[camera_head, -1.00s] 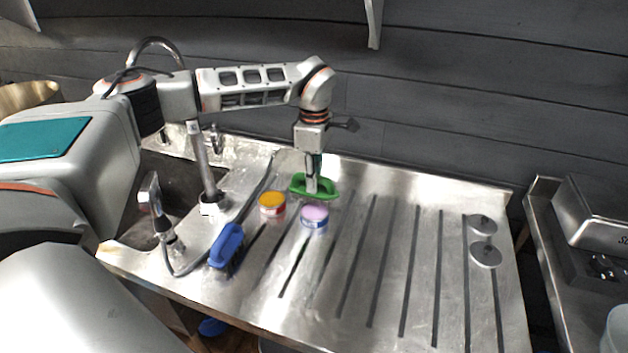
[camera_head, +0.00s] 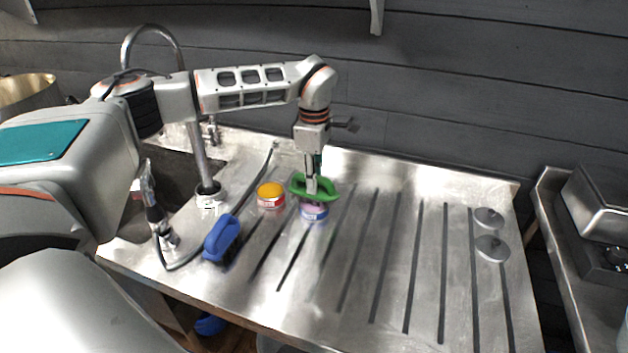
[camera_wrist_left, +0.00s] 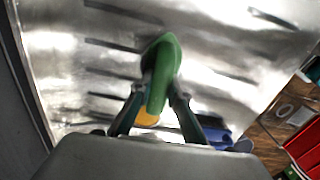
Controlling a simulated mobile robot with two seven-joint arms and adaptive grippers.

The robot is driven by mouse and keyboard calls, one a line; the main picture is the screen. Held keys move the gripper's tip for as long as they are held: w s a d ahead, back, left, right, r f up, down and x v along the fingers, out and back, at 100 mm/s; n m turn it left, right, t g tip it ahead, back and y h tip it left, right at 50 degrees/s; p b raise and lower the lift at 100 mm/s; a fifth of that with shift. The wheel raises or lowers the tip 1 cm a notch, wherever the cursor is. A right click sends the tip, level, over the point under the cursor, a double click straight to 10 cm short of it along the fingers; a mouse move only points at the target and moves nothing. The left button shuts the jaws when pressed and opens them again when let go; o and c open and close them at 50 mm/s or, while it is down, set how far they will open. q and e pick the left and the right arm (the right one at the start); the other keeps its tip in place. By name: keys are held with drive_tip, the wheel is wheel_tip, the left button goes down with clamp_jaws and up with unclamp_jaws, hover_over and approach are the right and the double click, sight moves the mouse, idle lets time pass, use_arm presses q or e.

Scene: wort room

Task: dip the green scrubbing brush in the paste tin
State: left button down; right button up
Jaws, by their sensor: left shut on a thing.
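My left gripper (camera_head: 311,184) is shut on the green scrubbing brush (camera_head: 324,192) by its handle. The brush is level over the drainboard, and its lower edge overlaps the top of a tin with pale lilac paste and a blue label (camera_head: 314,214). I cannot tell whether the bristles touch the paste. A second tin, with orange-yellow contents and a red and white label (camera_head: 271,196), stands just left of it. In the left wrist view the green brush (camera_wrist_left: 162,62) sits between the fingers and the orange tin (camera_wrist_left: 147,118) shows partly behind it. My right gripper is not in view.
A blue brush (camera_head: 222,239) lies on the steel drainboard (camera_head: 390,225) to the left, near the sprayer hose. The tap (camera_head: 200,160) and sink are further left. Two grey discs (camera_head: 491,248) lie at the right. The grooved middle is clear.

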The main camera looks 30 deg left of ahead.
use_arm(q)
drive_tip(key=shift+f, duration=0.25)
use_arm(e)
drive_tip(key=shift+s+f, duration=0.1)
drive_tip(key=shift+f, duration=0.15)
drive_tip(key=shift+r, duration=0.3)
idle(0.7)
use_arm(q)
drive_tip(key=shift+s+f+p, duration=0.1)
drive_tip(key=shift+f+p, duration=0.05)
drive_tip(key=shift+p, duration=0.35)
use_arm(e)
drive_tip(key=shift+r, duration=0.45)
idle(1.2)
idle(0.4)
